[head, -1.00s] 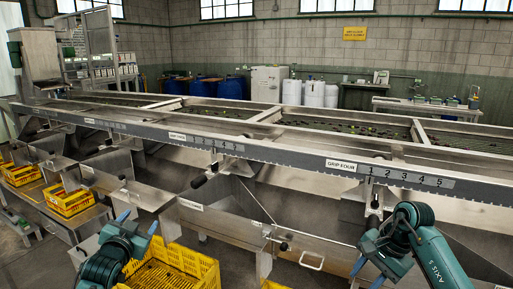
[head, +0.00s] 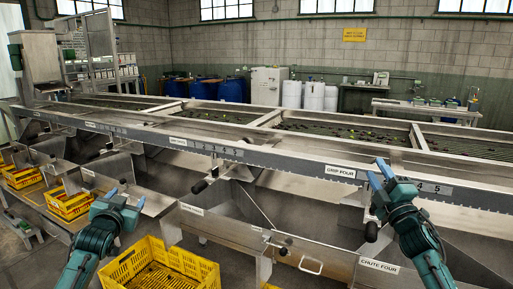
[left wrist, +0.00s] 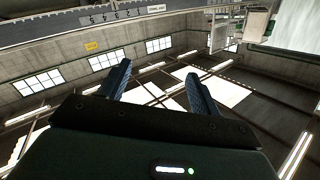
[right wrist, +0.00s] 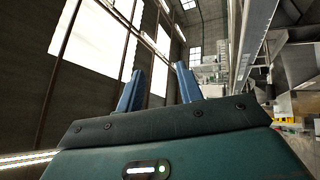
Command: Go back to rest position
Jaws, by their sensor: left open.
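My left gripper (head: 125,196) is at the lower left of the head view, raised in front of the chutes and above a yellow crate. Its two blue fingers (left wrist: 158,88) stand apart with nothing between them in the left wrist view. My right gripper (head: 378,173) is at the right of the head view, pointing up in front of the sizer's scale rail. Its blue fingers (right wrist: 160,85) are apart and empty in the right wrist view. The forearm hides part of the rail and of the chute behind it.
The long steel roller sizer (head: 330,172) crosses the view, with small green fruit on its bed. Steel chutes, one labelled chute four (head: 379,265), hang below it. A yellow crate (head: 210,270) stands below my left gripper, and smaller yellow crates (head: 66,203) stand at the left.

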